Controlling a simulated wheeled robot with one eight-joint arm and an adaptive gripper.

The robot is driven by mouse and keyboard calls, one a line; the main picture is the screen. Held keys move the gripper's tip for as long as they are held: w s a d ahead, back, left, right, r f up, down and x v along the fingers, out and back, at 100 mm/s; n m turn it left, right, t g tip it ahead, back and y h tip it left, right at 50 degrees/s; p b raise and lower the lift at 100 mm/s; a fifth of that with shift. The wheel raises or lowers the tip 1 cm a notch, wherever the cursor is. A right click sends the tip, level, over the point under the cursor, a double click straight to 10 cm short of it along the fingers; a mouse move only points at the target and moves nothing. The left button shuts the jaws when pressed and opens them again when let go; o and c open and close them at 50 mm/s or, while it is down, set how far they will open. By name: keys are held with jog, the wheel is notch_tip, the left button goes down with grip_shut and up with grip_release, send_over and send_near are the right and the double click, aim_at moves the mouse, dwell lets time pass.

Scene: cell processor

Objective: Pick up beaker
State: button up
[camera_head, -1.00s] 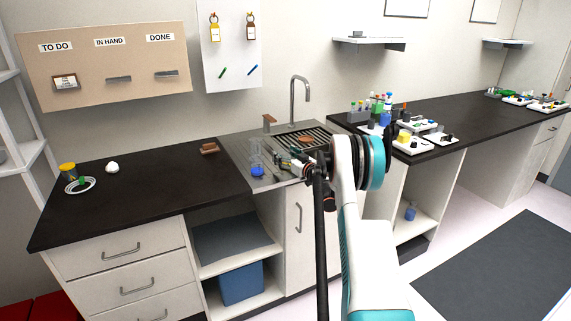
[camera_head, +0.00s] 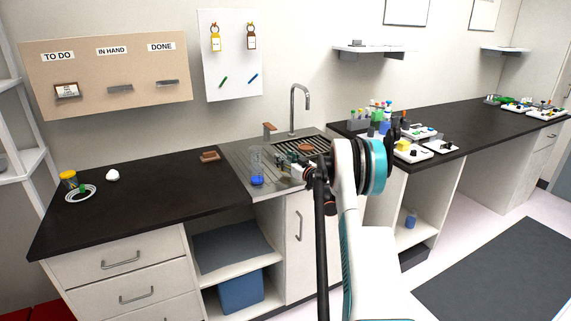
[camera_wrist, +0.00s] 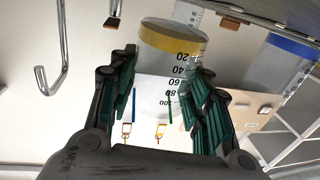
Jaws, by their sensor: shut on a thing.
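My gripper (camera_wrist: 165,75) is shut on a clear beaker (camera_wrist: 165,75) with a yellow band at its base and a black printed scale. The wrist view is upside down, so the yellow base shows at the top, between the green-padded fingers. In the head view my gripper (camera_head: 288,166) is over the sink's metal counter; the held beaker cannot be made out there. A second clear beaker with blue at its base (camera_head: 257,178) stands just left of my gripper; it also shows at the right of the wrist view (camera_wrist: 290,48).
The tap (camera_head: 292,105) rises behind the sink drainer (camera_head: 272,150). A brown block (camera_head: 209,156) lies on the black counter (camera_head: 150,190) to the left, which is mostly clear. A tube rack (camera_head: 358,124) and small devices crowd the right counter.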

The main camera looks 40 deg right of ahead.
notch_tip(320, 180, up, 18)
jog(key=p, duration=0.5)
